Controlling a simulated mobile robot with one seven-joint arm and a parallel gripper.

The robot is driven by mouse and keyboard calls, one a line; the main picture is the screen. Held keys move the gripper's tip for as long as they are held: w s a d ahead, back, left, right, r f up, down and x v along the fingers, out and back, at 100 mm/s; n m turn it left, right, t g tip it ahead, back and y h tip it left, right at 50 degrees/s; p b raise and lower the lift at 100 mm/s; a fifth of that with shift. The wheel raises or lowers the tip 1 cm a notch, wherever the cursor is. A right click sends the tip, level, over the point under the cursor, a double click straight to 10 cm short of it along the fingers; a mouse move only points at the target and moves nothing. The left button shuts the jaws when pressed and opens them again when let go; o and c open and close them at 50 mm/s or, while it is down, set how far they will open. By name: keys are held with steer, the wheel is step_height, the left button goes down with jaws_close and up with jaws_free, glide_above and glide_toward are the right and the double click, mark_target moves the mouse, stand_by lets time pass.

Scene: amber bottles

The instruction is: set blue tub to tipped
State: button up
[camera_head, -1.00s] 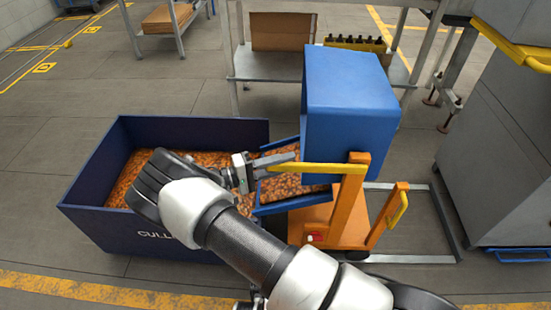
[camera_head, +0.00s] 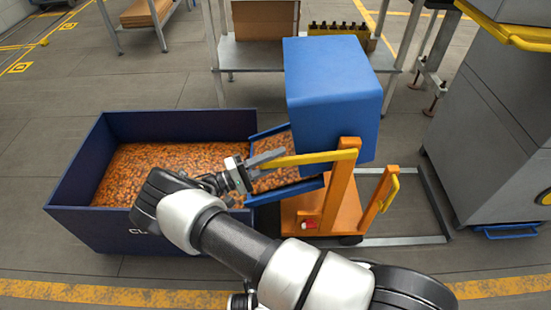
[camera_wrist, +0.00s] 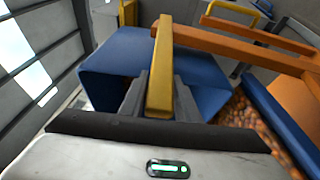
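The blue tub (camera_head: 335,100) stands high on the orange tipper cart (camera_head: 340,210), turned over toward the left, its open side facing the chute. A blue-sided chute (camera_head: 285,192) below it holds orange-brown pieces and leads to the dark blue bin (camera_head: 75,180). My gripper (camera_head: 262,165) is at the left end of the cart's yellow lever (camera_head: 315,157). In the wrist view the lever (camera_wrist: 160,65) runs between my two fingers (camera_wrist: 160,95), which are close against its sides. The tub (camera_wrist: 110,60) shows behind them; its inside is mostly hidden.
The bin holds many orange-brown pieces (camera_head: 160,165). A grey machine (camera_head: 500,130) stands at the right. A metal table (camera_head: 265,55) with a cardboard box (camera_head: 265,18) and a crate of dark bottles (camera_head: 340,32) is behind. Floor is clear at the left.

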steer(key=shift+o, duration=1.4)
steer(key=v, duration=1.7)
steer(key=shift+a+f, duration=0.15)
steer(key=shift+a, duration=0.05)
